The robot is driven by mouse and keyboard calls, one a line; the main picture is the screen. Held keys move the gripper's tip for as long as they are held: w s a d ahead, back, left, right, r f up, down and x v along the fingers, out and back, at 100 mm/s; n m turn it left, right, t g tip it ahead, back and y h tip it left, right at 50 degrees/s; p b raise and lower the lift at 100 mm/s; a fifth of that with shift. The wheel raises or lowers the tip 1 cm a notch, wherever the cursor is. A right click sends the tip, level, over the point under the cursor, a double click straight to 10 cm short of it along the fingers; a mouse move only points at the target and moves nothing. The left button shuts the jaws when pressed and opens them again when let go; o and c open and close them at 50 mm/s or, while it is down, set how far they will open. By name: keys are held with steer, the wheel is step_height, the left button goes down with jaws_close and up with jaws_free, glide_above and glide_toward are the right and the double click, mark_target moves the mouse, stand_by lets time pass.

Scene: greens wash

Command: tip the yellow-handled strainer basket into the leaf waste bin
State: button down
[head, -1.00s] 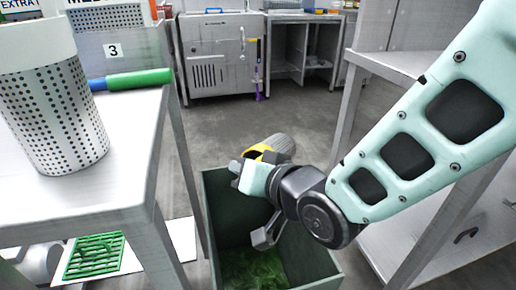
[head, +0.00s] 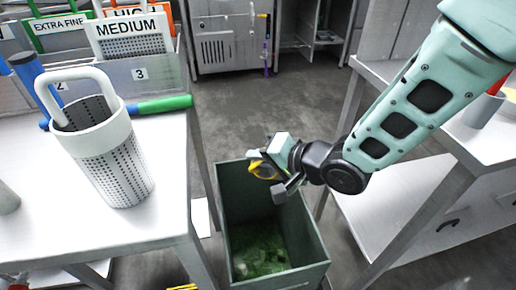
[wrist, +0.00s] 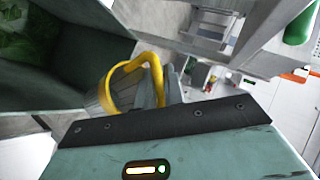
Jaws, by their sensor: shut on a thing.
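My gripper (head: 268,162) is over the far part of the leaf waste bin and shut on the yellow handle of the strainer basket (head: 263,171). In the head view only a small yellow part shows; the gripper hides the rest. In the wrist view the yellow handle (wrist: 152,68) runs between the gripper fingers (wrist: 158,90), and the grey basket body (wrist: 98,103) shows to the left, lying tilted. I cannot see whether it holds anything. The leaf waste bin (head: 316,236) is dark green and open, with green leaves on its floor; it also shows in the wrist view (wrist: 62,68).
A white perforated basket with a white handle (head: 116,170) stands on the left table (head: 170,215), near a blue and green rod (head: 165,104). Labelled racks (head: 128,50) stand behind. A second table (head: 400,190) is at right. Grey floor is clear behind the bin.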

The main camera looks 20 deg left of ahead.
steer(key=w+m+g+p, duration=0.1)
steer(key=p, duration=0.4)
steer(key=w+r+m+g+p, duration=0.1)
steer(key=w+p, duration=0.1)
steer(key=p, duration=0.3)
steer(key=w+d+r+m+g+y+p, duration=0.1)
steer(key=m+g+p, duration=0.1)
steer(key=p, duration=0.3)
steer(key=shift+w, duration=0.15)
steer(key=shift+w+f+m+g+p, duration=0.15)
steer(key=shift+w+m+g+p, duration=0.2)
steer(key=shift+m+p, duration=0.15)
steer(key=shift+d, duration=0.1)
